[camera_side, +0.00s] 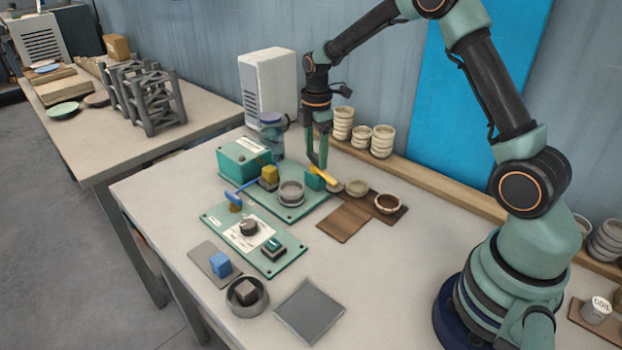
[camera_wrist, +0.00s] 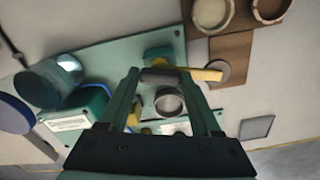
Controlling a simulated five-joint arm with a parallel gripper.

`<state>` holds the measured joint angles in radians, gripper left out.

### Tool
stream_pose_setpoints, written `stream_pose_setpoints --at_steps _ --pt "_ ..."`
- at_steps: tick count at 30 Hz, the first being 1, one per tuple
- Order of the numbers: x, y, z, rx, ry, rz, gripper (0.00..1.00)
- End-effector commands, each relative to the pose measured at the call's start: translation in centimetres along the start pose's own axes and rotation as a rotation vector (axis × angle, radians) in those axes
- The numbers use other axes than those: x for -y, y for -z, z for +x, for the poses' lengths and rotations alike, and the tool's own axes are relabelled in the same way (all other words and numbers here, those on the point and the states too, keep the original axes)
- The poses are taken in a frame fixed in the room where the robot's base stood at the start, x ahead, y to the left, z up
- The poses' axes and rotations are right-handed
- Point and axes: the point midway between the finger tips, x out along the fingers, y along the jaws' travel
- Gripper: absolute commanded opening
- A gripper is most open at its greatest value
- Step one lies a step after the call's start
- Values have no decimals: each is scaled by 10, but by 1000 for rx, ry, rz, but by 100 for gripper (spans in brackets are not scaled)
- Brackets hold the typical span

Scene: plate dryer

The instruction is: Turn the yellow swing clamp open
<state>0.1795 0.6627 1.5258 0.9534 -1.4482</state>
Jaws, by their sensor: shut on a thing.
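The yellow swing clamp (camera_side: 323,177) sits by a teal block at the right corner of a green base plate (camera_side: 290,209). Its yellow bar points down and right in the side view, towards the brown boards. In the wrist view the yellow bar (camera_wrist: 207,74) sticks out to the right past my finger. My gripper (camera_side: 318,164) reaches down from above and is shut on the clamp. In the wrist view the fingers (camera_wrist: 160,77) stand either side of a grey cylindrical part; the exact contact is hidden. A round metal cup (camera_side: 291,193) stands on the plate beside the clamp.
A green box (camera_side: 243,159) and a yellow block (camera_side: 270,175) stand left of the cup. Brown boards (camera_side: 346,222) with bowls lie to the right. A control panel (camera_side: 253,240) lies in front. A white unit (camera_side: 268,85) stands behind.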

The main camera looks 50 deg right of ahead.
Motion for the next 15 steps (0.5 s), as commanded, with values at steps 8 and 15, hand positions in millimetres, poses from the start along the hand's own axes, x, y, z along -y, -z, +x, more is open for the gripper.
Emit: stream_pose_setpoints --at_steps 8,15 --pt "0 1 -2 0 -3 -193 0" --pt "0 2 -2 0 -2 -287 0"
